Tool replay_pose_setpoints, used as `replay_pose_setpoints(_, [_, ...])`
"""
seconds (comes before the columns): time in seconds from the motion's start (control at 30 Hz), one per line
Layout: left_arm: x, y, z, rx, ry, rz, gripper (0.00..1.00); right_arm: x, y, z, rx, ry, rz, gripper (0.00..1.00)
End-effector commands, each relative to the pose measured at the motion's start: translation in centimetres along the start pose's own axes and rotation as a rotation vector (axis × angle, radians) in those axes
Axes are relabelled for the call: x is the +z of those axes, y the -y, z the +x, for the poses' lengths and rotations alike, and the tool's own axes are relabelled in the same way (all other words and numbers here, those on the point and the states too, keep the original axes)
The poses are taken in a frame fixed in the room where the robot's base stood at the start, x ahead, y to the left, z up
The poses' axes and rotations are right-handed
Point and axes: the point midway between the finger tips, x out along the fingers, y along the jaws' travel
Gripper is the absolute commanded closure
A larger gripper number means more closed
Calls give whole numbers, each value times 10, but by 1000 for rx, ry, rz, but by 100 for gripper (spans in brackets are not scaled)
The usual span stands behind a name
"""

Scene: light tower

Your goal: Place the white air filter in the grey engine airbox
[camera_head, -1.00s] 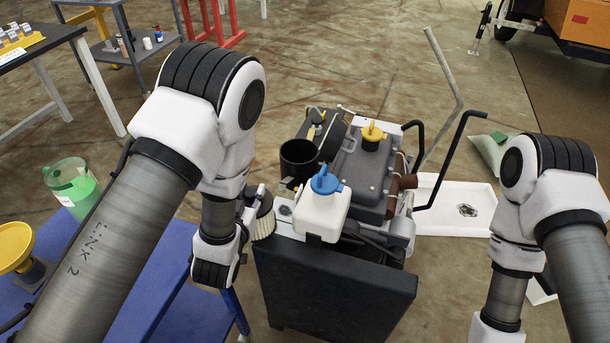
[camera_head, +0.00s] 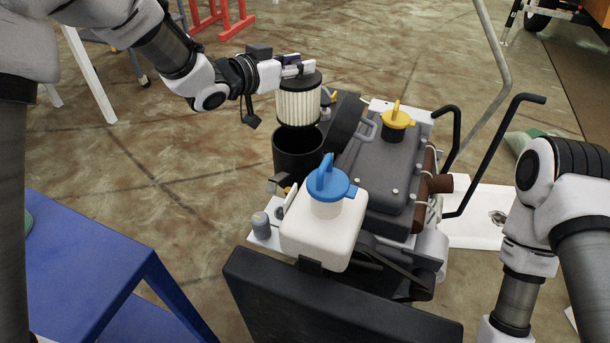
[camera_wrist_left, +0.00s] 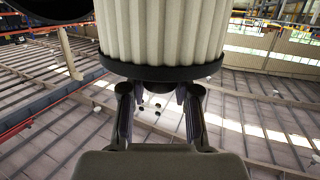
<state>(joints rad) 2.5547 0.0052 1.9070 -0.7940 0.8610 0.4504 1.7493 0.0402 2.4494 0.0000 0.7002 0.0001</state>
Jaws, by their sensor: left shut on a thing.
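The white air filter (camera_head: 299,104) is a pleated cylinder with black end caps. It hangs roughly upright just above the open mouth of the grey airbox (camera_head: 297,163), a dark round cup on the engine's left side. The filter's lower end is close to the cup's rim; I cannot tell whether it has entered. My left gripper (camera_head: 297,68) is shut on the filter's upper end. In the left wrist view the filter (camera_wrist_left: 160,35) fills the top middle, with my left gripper's fingers (camera_wrist_left: 160,98) at its black end cap. My right gripper is out of view; only its arm shows.
The engine (camera_head: 378,180) has a yellow cap (camera_head: 398,117) and bent black handles. A white tank (camera_head: 322,236) with a blue cap (camera_head: 326,180) stands in front of the airbox. A blue table (camera_head: 85,265) is at lower left. The floor left of the airbox is clear.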

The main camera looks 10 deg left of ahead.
Motion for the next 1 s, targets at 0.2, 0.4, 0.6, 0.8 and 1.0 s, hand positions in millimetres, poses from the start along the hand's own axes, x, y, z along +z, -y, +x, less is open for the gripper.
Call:
replay_pose_setpoints(0.2, [52, 0, 10, 3, 6, -3, 100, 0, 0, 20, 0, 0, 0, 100])
replay_pose_setpoints(0.4, [113, 0, 23, 3, 4, -2, 100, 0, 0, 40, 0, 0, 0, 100])
replay_pose_setpoints(0.6, [140, 0, 28, 3, 1, 0, 100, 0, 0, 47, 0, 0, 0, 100])
replay_pose_setpoints(0.8, [173, 0, 35, 2, 1, -1, 100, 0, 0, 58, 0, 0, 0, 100])
replay_pose_setpoints(1.0, [174, 0, 35, 2, 1, 0, 100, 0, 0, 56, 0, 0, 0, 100])
